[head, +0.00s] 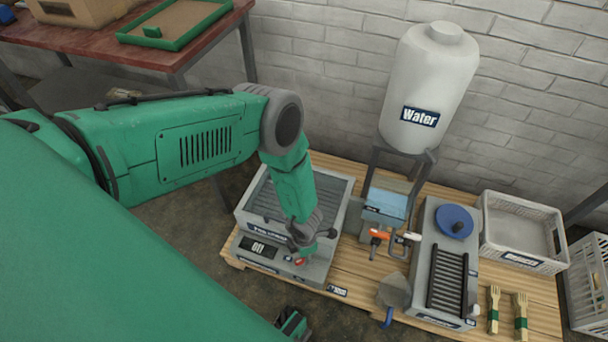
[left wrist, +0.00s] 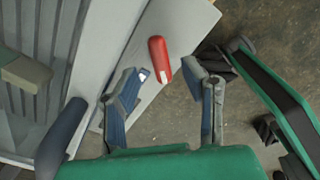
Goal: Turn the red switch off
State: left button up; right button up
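The red switch (head: 299,261) is on the front panel of a grey machine (head: 326,262), right of a dark display (head: 258,248) whose white characters are too small to read surely. In the left wrist view the switch (left wrist: 159,58) is a red rounded lever with a pale end. My left gripper (head: 303,248) is over this panel, pointing down. In the left wrist view its two fingers (left wrist: 163,78) are apart, with the switch between and just beyond their tips. Nothing is held. I cannot tell whether a finger touches the switch.
The machine stands on a wooden pallet table (head: 375,270). To its right are a water tank (head: 430,85) on a stand, an orange-handled valve (head: 378,236), a grey unit with a blue disc (head: 454,220), a white crate (head: 522,262) and wooden forks (head: 520,315). A red-topped bench (head: 90,50) is behind.

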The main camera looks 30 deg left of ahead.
pick_arm(q)
notch_tip(320, 180, down, 3)
jog(key=shift+d+r+b, duration=0.1)
jog(key=shift+r+b, duration=0.1)
jog(key=shift+b, duration=0.4)
jog(key=shift+f, duration=0.25)
jog(key=shift+a+f, duration=0.2)
pick_arm(e)
notch_tip(320, 180, down, 2)
jog(key=shift+f, duration=0.2)
jog(key=shift+a, duration=0.1)
pick_arm(q)
grip_shut()
jog(key=shift+d, duration=0.1)
pick_arm(e)
jog(key=shift+d, duration=0.2)
